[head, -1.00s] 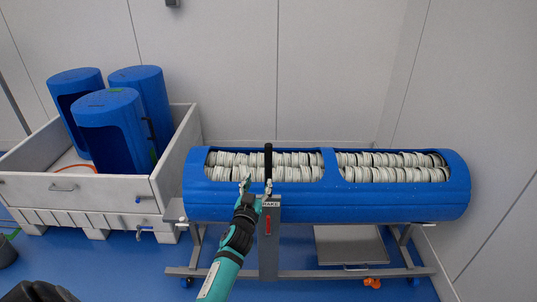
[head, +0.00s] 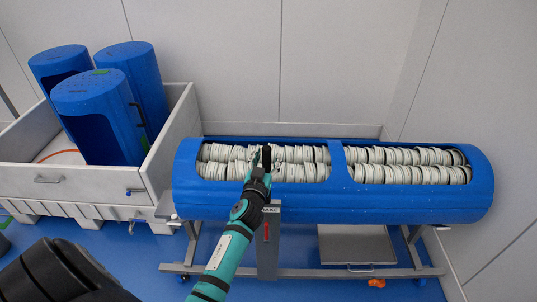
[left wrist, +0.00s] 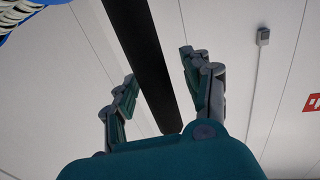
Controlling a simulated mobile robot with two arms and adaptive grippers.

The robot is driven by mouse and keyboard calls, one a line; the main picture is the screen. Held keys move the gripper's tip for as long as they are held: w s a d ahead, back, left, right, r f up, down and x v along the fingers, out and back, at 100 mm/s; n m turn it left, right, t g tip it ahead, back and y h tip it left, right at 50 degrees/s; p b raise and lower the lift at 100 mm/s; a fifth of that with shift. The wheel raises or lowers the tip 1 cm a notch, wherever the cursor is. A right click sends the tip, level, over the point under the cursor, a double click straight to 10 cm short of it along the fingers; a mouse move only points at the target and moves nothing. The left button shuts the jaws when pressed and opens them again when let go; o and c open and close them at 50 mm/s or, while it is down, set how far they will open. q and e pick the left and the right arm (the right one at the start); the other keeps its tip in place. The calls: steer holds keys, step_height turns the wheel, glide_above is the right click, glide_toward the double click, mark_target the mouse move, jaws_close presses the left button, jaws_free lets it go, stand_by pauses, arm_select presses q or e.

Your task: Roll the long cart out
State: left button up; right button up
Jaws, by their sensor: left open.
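The long cart is a blue horizontal tub (head: 400,206) on a grey wheeled frame (head: 330,273). Two openings in its top show rows of stacked white discs (head: 405,175). A grey post marked with a brake label (head: 267,240) stands at its front, with a red mark and a black upright handle (head: 266,155) on top. My left gripper (head: 262,163) is at this handle and partly hides it. In the left wrist view the black handle (left wrist: 143,60) runs between the open fingers, with gaps visible on both sides. My right gripper does not show.
A whitish bin (head: 75,190) with several blue upright cylinders (head: 98,115) stands close left of the cart. Walls rise behind and to the right. A grey tray (head: 355,245) sits low under the cart, near an orange item (head: 376,283). Blue floor shows in front.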

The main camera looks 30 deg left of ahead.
arm_select(q)
steer(key=shift+s+d+r, duration=0.1)
steer(key=shift+s, duration=0.05)
steer(key=shift+c, duration=1)
jaws_close()
steer(key=shift+w+f, duration=0.2)
